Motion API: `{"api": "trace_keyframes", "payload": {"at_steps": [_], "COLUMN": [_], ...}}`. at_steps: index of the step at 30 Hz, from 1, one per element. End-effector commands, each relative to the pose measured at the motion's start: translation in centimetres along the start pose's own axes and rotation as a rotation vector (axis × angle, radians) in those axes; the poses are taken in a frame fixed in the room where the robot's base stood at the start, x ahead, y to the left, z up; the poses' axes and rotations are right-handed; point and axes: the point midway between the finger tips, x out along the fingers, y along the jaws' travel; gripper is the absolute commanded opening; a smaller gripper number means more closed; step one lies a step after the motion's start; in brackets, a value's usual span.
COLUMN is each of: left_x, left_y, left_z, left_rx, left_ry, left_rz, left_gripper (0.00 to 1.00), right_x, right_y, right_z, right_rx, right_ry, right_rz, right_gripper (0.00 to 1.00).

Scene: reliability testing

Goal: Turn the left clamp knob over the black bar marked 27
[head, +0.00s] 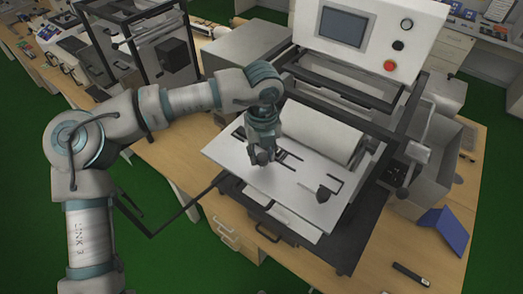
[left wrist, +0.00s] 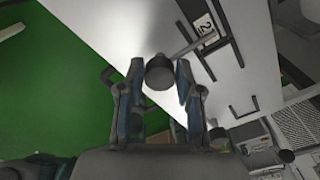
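My left gripper (head: 262,157) points down over the left part of the white plate (head: 228,152). In the left wrist view, the dark round left clamp knob (left wrist: 160,72) sits between the fingertips of my left gripper (left wrist: 159,80). The fingers stand apart on either side of it, with narrow gaps. In the head view the gripper mostly hides this knob. A black bar with a white label (left wrist: 205,32) lies beside the knob; only a "2" reads clearly. A second dark knob (head: 324,194) stands at the plate's right. My right gripper is not in view.
A white roller (head: 318,132) and a black frame stand behind the plate. A control panel (head: 365,30) with a screen and red button rises at the back. A blue folder (head: 440,231) and a small black object (head: 411,274) lie on the wooden table at right.

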Motion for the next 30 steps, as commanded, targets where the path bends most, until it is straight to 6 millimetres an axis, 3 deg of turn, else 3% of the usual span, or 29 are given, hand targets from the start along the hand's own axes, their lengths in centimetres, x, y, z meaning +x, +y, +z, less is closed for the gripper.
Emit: {"api": "trace_keyframes", "payload": {"at_steps": [1, 2, 14, 24, 30], "left_x": [0.1, 0.1, -0.7, -7.7, -10.9], "left_y": [0.0, 0.0, -0.1, -0.2, -0.3], "left_z": [-0.1, 0.0, 0.4, 0.1, 0.1], "left_rx": [0.002, 0.002, -0.003, -0.002, -0.001], "left_ry": [0.0, 0.0, -0.005, -0.007, -0.005], "left_rz": [0.002, 0.001, -0.001, -0.003, -0.001], "left_gripper": [0.5, 0.57, 0.57, 0.57, 0.57], "right_x": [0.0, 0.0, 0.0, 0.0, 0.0], "right_y": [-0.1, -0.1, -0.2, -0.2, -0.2], "right_z": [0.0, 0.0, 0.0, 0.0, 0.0], "right_rx": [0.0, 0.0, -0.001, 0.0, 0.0], "right_ry": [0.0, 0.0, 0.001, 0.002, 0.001], "right_rz": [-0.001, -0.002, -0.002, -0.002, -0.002], "right_gripper": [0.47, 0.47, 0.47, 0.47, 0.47]}}
